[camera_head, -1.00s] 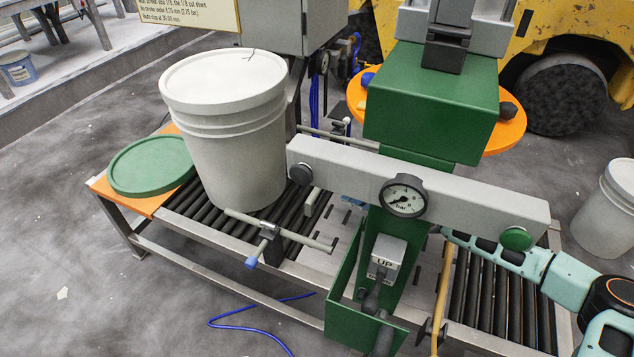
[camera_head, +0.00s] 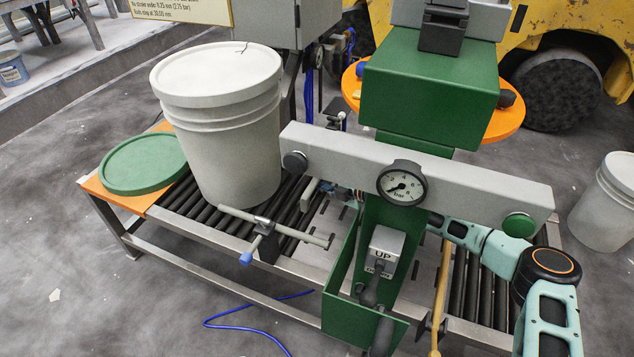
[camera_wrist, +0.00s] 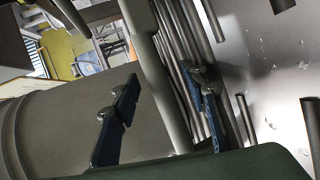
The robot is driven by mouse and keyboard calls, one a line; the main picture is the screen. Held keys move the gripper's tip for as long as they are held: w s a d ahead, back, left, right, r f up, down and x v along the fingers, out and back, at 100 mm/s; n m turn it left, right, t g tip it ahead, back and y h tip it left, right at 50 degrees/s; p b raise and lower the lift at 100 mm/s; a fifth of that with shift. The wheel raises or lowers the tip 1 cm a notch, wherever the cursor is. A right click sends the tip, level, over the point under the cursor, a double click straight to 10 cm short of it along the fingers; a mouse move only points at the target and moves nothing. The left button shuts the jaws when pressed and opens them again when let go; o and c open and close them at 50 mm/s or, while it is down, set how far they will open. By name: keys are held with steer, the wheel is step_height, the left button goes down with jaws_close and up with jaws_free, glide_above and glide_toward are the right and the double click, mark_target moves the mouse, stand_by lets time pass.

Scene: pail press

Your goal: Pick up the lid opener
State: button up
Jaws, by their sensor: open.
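I cannot make out the lid opener for sure. A long yellow-handled tool (camera_head: 441,285) stands upright at the front of the press, right of its green column, and may be it. In the head view the gripper is mostly hidden behind the press beam and column; a small blue bit left of the column may be a fingertip. My gripper is well away from the yellow tool, on the column's other side.
A lidded white pail (camera_head: 222,140) stands on the roller table beside a green lid (camera_head: 143,163) on an orange board. The press's grey beam (camera_head: 335,160), with a gauge (camera_head: 402,184), crosses above the rollers. A clamp bar (camera_head: 290,230) sticks out before the pail.

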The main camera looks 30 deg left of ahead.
jaws_close()
stand_by(0.6)
